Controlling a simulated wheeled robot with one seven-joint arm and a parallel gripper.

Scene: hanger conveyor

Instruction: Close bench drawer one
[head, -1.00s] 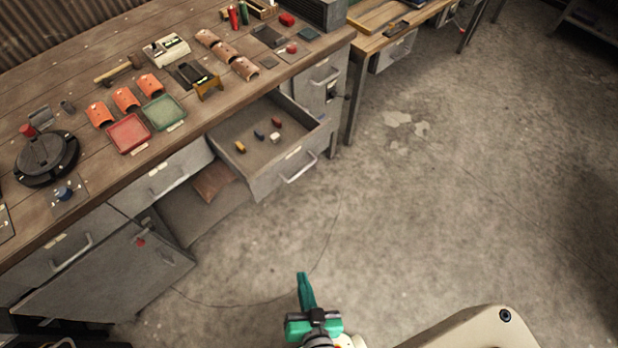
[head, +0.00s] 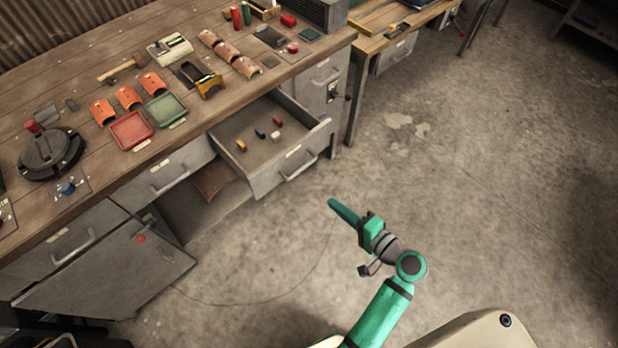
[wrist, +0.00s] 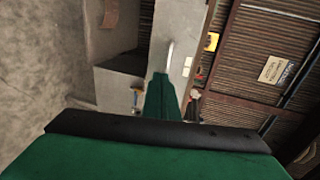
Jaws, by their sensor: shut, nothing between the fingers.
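The open bench drawer (head: 290,174) is a grey metal drawer pulled out from under the wooden bench top. It holds several small coloured pieces, and its front has a bar handle and a pale label too small to read. My green gripper (head: 332,203) is shut and empty, in front of the drawer and apart from it, pointing toward its front. In the wrist view, my gripper's fingertips (wrist: 158,78) lie over the grey drawer front (wrist: 190,50), with the pale handle (wrist: 170,56) just beyond them.
The wooden bench (head: 85,85) carries trays, curved tiles and tools. A grey cabinet door (head: 110,265) stands open at lower left. Another closed drawer (head: 165,172) sits left of the open one. The concrete floor (head: 470,190) at right is clear.

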